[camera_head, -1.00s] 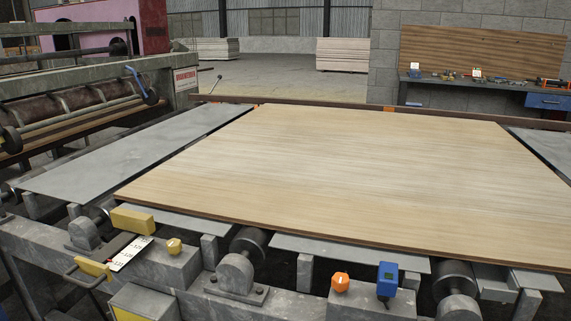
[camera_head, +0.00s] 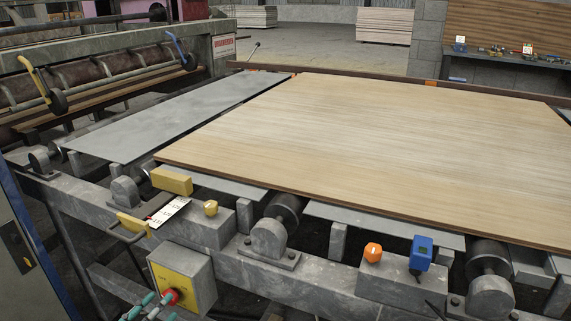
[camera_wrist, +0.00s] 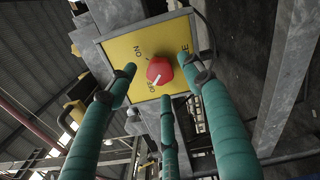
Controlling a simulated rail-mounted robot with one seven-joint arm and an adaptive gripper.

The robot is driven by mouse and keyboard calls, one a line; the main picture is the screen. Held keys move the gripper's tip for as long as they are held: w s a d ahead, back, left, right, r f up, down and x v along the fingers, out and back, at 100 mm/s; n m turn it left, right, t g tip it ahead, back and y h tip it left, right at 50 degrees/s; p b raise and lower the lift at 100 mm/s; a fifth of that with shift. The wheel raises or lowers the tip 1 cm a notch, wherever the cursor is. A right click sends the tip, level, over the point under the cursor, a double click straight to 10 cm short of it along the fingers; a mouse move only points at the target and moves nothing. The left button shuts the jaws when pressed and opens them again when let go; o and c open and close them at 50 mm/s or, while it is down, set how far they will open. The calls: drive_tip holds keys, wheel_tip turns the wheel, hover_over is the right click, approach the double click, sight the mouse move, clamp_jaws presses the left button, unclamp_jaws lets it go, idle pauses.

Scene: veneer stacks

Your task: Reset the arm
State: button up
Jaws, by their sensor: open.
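My gripper (camera_head: 148,304) has teal fingers and shows at the bottom left of the head view. It is beside a grey control box (camera_head: 203,281) with a yellow face. A red rotary knob (camera_head: 170,297) sits on that face, close to the fingertips. In the wrist view, the three fingers of my gripper (camera_wrist: 159,74) are spread apart and point at the yellow panel (camera_wrist: 122,55). The red knob (camera_wrist: 160,70) with a white pointer shows between them, and nothing is held. The panel bears the letters "ON"; other lettering is partly hidden. I cannot tell whether any finger touches the panel.
A large veneer sheet (camera_head: 370,145) lies on the roller frame. An orange knob (camera_head: 373,252), a blue device (camera_head: 421,252) and yellow blocks (camera_head: 172,181) sit along its front edge. A grey cabinet (camera_head: 20,250) stands at the left.

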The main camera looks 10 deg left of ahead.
drive_tip(key=shift+s+m+b, duration=0.15)
drive_tip(key=shift+m+b, duration=7.5)
drive_tip(key=shift+m, duration=1.45)
drive_tip(key=shift+a, duration=0.1)
